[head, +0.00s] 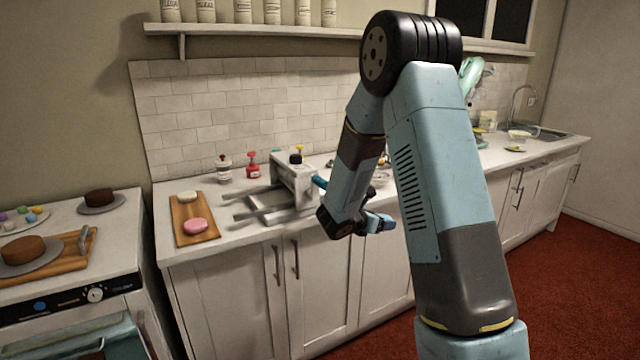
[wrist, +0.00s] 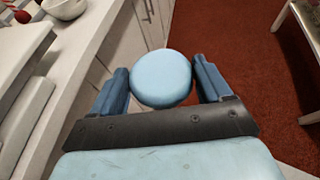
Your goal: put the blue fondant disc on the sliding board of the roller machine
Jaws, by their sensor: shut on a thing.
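The blue fondant disc (wrist: 161,80) sits between the two blue fingers of my gripper (wrist: 161,68) in the wrist view. My gripper is shut on it and holds it in the air over the red floor, in front of the cabinet doors. In the head view my gripper (head: 378,222) hangs at the counter's front edge, right of the roller machine; the disc is hard to make out there. The grey roller machine (head: 293,172) stands on the counter with a teal handle. Its frame and flat sliding board (head: 270,204) extend left; my arm partly hides its right side.
A wooden board (head: 183,235) holds a white disc (head: 187,197) and a pink disc (head: 195,226) left of the machine. Small bottles (head: 252,166) stand behind. A white bowl (wrist: 28,28) and a pale round thing (wrist: 65,8) show on the counter in the wrist view.

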